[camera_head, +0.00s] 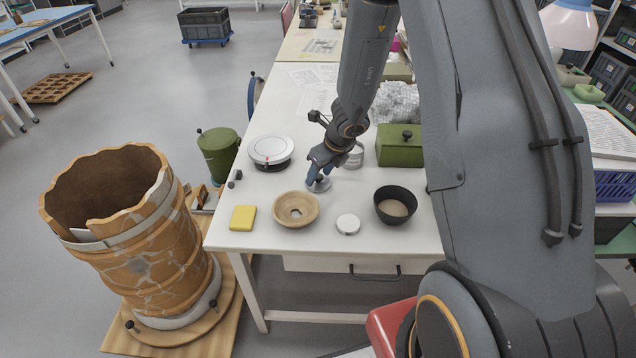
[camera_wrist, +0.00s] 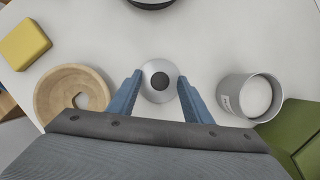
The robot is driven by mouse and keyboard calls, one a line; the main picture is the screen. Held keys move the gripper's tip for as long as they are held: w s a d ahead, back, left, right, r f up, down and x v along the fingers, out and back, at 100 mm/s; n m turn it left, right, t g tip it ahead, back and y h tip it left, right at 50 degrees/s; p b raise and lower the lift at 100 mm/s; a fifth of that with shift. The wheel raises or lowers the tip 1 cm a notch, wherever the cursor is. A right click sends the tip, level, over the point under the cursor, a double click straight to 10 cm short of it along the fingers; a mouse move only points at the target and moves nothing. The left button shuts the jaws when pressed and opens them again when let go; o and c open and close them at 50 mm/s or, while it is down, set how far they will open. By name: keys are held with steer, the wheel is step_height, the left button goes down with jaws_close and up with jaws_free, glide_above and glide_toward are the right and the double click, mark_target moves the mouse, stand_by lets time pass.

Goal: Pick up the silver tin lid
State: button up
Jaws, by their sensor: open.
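The silver tin lid (camera_wrist: 147,88) is a round disc with a dark knob in its middle. It lies on the white table between the two blue fingers of my gripper (camera_wrist: 158,94) in the wrist view. The fingers are open, one on each side of it, and look apart from its rim. In the head view, my gripper (camera_head: 319,179) points down at the table, with the lid (camera_head: 322,186) partly hidden beneath it. I cannot tell the exact height of the fingertips over the table.
A wooden bowl (camera_head: 296,209), a yellow block (camera_head: 243,218), a white-topped disc (camera_head: 348,224) and a black bowl (camera_head: 395,205) stand nearby. A silver tin (camera_wrist: 233,97) and a green box (camera_head: 400,152) are on the other side. A round white device (camera_head: 270,149) is behind left.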

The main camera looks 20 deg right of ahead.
steer(key=c, duration=1.1)
steer(key=shift+c, duration=0.2)
steer(key=shift+r, duration=0.15)
